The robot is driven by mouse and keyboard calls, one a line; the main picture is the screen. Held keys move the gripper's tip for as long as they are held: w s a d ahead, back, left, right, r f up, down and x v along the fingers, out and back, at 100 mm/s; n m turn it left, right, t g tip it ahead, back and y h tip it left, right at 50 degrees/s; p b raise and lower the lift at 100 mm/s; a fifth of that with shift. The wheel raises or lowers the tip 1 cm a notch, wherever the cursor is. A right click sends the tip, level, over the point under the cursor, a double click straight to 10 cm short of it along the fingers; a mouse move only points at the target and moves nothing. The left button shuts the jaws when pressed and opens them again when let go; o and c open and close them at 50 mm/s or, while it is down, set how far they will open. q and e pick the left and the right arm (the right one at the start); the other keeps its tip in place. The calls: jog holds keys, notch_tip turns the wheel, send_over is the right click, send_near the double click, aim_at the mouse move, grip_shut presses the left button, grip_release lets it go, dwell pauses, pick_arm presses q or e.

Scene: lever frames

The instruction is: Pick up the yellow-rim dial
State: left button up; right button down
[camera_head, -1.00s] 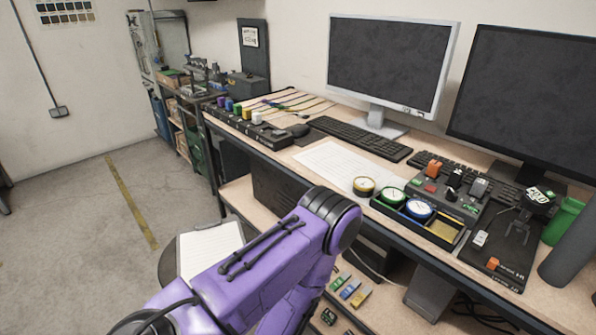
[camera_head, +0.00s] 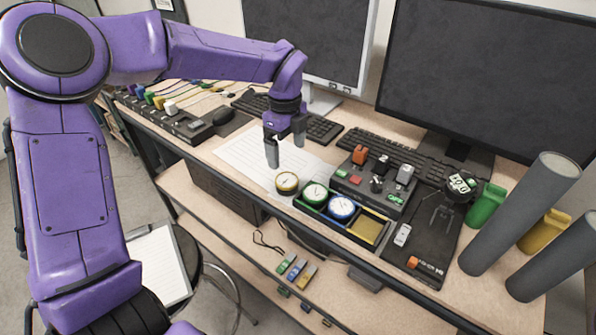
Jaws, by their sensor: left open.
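The yellow-rim dial (camera_head: 287,182) lies on the desk, by the front edge of a white sheet and just left of the dial tray. My left gripper (camera_head: 286,150) is open and empty, pointing down above the sheet. It is above and behind the dial, apart from it. The green-rim dial (camera_head: 315,194) and the blue-rim dial (camera_head: 341,208) sit in compartments of the black tray (camera_head: 327,223). The compartment at the tray's right end has a yellow floor and holds no dial. My right gripper is not in view.
A control box (camera_head: 374,190) with levers stands behind the tray. A keyboard (camera_head: 323,128) and monitors stand behind the gripper. Grey cylinders (camera_head: 520,215) and a green bottle (camera_head: 487,205) are at the right. The white sheet (camera_head: 245,152) is clear around the gripper.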

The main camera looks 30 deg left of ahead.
aim_at(286, 180)
pick_arm(q)
jog(key=f, duration=0.3)
jog(key=shift+s+p, duration=0.25)
jog(key=shift+p, duration=0.05)
jog(key=shift+s+f+p, duration=0.95)
jog(key=shift+f, duration=0.15)
jog(key=f, duration=0.1)
jog(key=w+f, duration=0.1)
jog(key=f, duration=0.1)
jog(key=shift+w+d+f+p, duration=0.1)
jog(key=shift+w+f+p, duration=0.2)
jog(key=shift+w, duration=0.05)
jog(key=shift+w+f, duration=0.2)
jog(key=shift+f, duration=0.15)
jog(key=shift+s+r, duration=0.2)
jog(key=shift+s, duration=0.3)
jog(key=c, duration=1)
jog(key=shift+c, duration=1)
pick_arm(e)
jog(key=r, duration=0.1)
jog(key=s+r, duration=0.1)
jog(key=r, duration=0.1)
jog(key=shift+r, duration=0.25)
